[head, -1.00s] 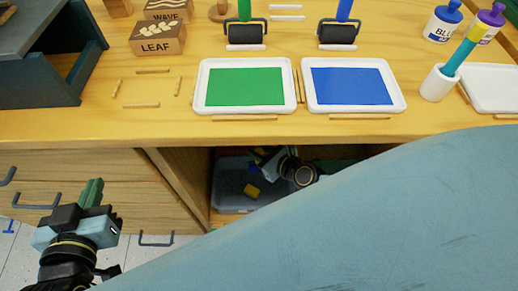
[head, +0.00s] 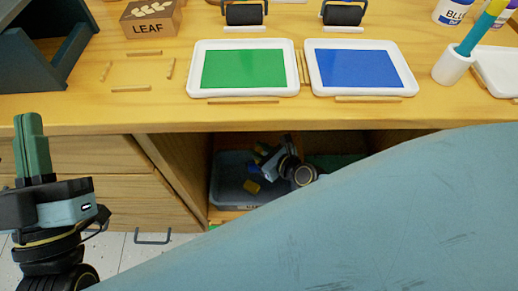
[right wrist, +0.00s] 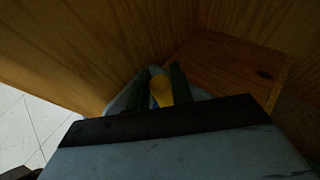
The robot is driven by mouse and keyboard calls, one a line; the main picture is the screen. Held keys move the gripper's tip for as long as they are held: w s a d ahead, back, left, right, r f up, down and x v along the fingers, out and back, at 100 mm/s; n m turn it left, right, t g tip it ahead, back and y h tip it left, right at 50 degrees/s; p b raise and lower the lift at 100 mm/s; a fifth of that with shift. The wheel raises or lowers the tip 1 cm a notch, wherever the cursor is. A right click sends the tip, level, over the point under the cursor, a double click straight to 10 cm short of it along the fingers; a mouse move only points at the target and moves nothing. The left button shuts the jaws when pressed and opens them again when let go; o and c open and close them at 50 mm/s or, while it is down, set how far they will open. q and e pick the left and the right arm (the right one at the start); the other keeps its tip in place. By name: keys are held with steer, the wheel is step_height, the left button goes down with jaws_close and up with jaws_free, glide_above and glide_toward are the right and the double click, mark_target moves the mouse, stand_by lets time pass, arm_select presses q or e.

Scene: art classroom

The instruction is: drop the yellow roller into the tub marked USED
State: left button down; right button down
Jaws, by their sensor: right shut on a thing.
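My right gripper (head: 262,172) is low inside the open bay under the table, over a dark grey tub (head: 222,203). In the right wrist view a yellow piece, taken as the yellow roller (right wrist: 161,91), sits between the two dark fingers, which are shut on it. In the head view a small yellow part of the roller (head: 252,187) shows at the gripper, above or within the tub; its height over the floor of the tub is unclear. No USED marking is readable. My left gripper (head: 32,118) is shut and empty, pointing up at the left.
On the table are a green tray (head: 243,70), a blue tray (head: 360,74), two dark rollers, a LEAF block (head: 150,18) and a white cup (head: 452,66). The table's front edge overhangs the bay. Drawers (head: 85,170) stand left of it. My arm hides the lower right.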

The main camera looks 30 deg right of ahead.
arm_select(q)
steer(key=shift+s+r+t, duration=0.25)
steer(key=shift+r+t, duration=0.1)
steer(key=shift+t, duration=0.05)
arm_select(e)
steer(key=shift+f, duration=0.1)
steer(key=c, duration=1.1)
jaws_free()
steer(key=shift+c, duration=0.2)
steer(key=shift+s+d, duration=0.1)
steer(key=shift+s, duration=0.2)
arm_select(q)
steer(key=f+g, duration=0.1)
steer(key=w+f+g+p, duration=0.1)
steer(key=w+f+g, duration=0.1)
steer(key=f, duration=0.1)
steer(key=shift+g+y+p, duration=0.4)
arm_select(e)
steer(key=v, duration=1.2)
steer(key=shift+s, duration=0.35)
steer(key=shift+d, duration=0.15)
arm_select(q)
steer(key=shift+r+p, duration=1.9)
steer(key=shift+r, duration=0.05)
arm_select(e)
steer(key=shift+r, duration=2.15)
